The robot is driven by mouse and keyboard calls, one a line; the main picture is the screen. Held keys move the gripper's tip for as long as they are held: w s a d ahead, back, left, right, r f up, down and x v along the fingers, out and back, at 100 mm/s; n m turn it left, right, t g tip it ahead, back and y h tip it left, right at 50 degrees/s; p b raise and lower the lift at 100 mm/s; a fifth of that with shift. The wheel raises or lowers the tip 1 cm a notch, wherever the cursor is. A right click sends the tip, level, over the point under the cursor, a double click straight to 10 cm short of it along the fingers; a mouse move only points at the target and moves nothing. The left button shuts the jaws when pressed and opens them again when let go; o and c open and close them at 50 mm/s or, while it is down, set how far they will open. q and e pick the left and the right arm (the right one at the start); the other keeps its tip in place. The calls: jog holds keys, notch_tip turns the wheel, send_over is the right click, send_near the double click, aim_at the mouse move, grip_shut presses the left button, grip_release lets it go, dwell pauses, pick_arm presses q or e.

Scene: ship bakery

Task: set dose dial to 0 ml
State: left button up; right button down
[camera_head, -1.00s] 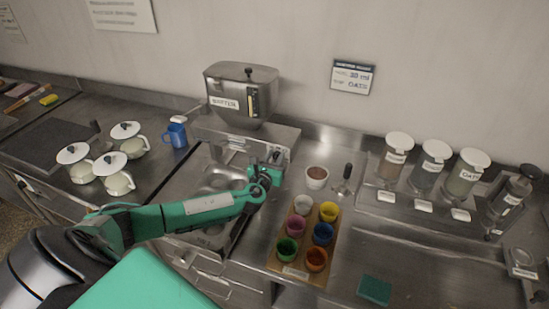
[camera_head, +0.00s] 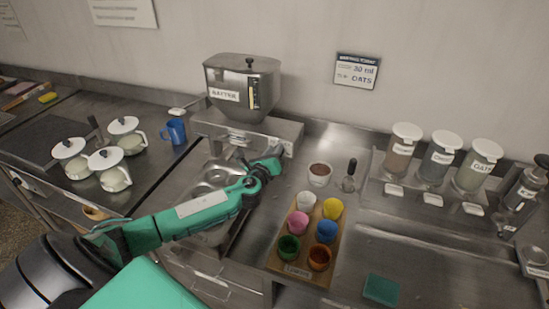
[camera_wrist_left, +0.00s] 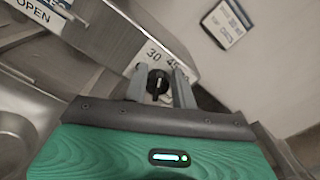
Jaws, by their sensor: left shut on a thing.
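The dose dial (camera_wrist_left: 157,84) is a small black knob on the metal front of the batter dispenser (camera_head: 243,88). Labels 30 and 45 show beside it in the left wrist view. My left gripper (camera_wrist_left: 160,90) is shut on the dial, with one grey finger on each side of it. In the head view the left gripper (camera_head: 272,162) is at the right end of the dispenser's base, where it hides the dial. The dial's exact setting is hard to read. My right gripper is out of view.
A wall card (camera_head: 357,71) reads 30 ml and OATS. A muffin tin (camera_head: 214,178) lies below the dispenser. A wooden board (camera_head: 274,262) with several coloured cups is at right of my arm.

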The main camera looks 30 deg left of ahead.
pick_arm(q)
jog(key=n+b, duration=0.1)
jog(key=f+n+b, duration=0.1)
jog(key=shift+s+a+n, duration=0.1)
jog(key=shift+a+n, duration=0.05)
jog(key=shift+n, duration=0.25)
jog(key=shift+a+f+n+b, duration=0.2)
jog(key=shift+n+b, duration=0.8)
jog(key=shift+n, duration=1.25)
jog(key=shift+a+f+n+b, duration=0.15)
jog(key=shift+n+b, duration=0.8)
jog(key=shift+n, duration=1.3)
jog(key=shift+d, duration=0.1)
jog(key=o, duration=1)
jog(key=shift+d, duration=0.1)
jog(key=shift+c, duration=0.2)
